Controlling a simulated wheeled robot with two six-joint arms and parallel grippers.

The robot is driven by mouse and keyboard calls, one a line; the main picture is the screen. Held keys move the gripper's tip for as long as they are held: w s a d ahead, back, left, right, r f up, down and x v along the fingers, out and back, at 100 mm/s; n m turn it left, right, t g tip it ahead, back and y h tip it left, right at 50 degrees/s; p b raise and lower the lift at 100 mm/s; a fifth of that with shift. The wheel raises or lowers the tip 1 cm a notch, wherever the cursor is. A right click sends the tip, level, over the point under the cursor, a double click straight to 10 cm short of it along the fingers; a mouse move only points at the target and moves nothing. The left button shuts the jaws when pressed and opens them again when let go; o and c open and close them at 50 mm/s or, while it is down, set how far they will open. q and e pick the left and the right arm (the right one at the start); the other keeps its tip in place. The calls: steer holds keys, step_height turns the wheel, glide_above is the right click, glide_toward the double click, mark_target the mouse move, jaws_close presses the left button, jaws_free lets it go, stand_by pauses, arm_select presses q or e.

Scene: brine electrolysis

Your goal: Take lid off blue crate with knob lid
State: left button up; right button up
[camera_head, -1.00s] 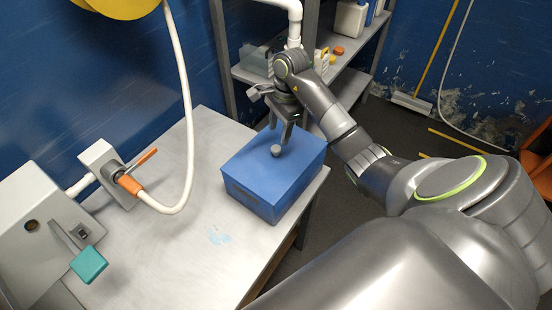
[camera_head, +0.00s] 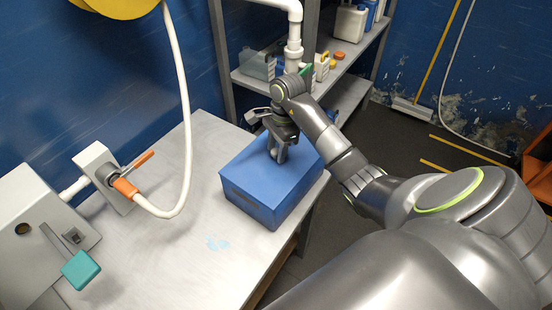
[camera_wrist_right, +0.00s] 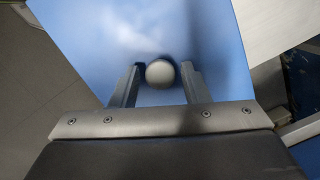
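The blue crate (camera_head: 262,196) stands on the metal table's right end, its flat blue lid (camera_head: 250,165) in place on top. My right gripper (camera_head: 278,156) points down over the lid's middle, its fingers low at the lid. In the right wrist view, the round grey knob (camera_wrist_right: 160,73) sits between the two fingertips of the right gripper (camera_wrist_right: 161,76). A narrow gap seems to show on each side of the knob, so the fingers are open around it. In the head view the gripper hides the knob. My left gripper is not in view.
The metal table (camera_head: 165,245) is clear left of the crate. A valve with an orange handle (camera_head: 140,160) and white hose (camera_head: 188,120) stand at the left, near a teal-handled box (camera_head: 80,270). A shelf (camera_head: 345,65) with bottles stands behind the crate.

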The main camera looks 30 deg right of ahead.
steer(key=c, duration=0.7)
steer(key=shift+c, duration=0.7)
steer(key=shift+r, duration=0.1)
